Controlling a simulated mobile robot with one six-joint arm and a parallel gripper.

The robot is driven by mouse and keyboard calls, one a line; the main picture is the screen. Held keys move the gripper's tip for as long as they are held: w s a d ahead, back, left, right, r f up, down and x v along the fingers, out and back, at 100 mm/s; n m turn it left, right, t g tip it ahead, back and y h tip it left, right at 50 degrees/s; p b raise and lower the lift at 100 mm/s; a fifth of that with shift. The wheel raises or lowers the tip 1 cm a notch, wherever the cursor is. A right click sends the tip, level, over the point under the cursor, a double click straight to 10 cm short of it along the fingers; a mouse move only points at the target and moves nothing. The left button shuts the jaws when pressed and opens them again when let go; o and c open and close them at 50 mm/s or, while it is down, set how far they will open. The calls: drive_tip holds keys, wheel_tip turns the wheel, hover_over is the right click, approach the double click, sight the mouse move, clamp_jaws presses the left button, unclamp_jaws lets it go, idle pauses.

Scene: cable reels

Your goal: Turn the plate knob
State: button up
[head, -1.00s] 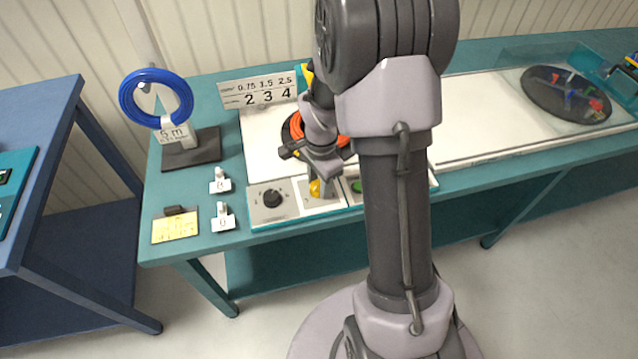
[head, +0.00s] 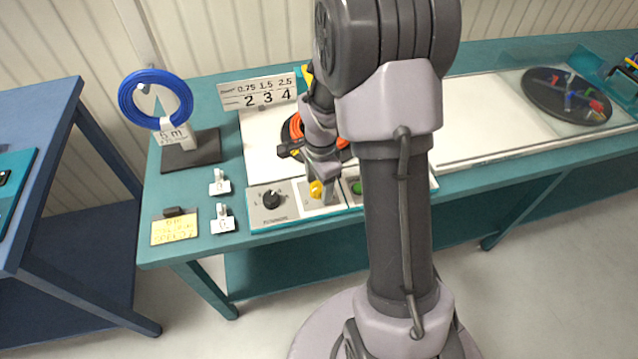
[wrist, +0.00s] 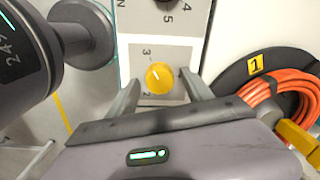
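A yellow knob (head: 317,190) sits on a white plate of the control panel at the table's front edge. In the wrist view the yellow knob (wrist: 160,77) is round, with the numbers 2 and 3 printed beside it. My gripper (head: 324,186) is over this knob. In the wrist view its two fingers are spread, one on each side of the knob, with a gap showing on both sides. A black knob (head: 271,199) is on the panel to the left. A sign (head: 257,91) behind reads 0.75, 1.5, 2.5 above 2, 3, 4.
A green button (head: 357,187) is right of the yellow knob. An orange cable coil (wrist: 275,95) lies on a black disc beside my gripper. A blue coil (head: 155,97) hangs on a stand at left.

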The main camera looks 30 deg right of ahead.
sight(320, 188)
wheel_tip(320, 188, up, 17)
drive_tip(key=p, duration=0.6)
drive_tip(key=shift+s+r+p, duration=0.2)
drive_tip(key=shift+s+p, duration=0.15)
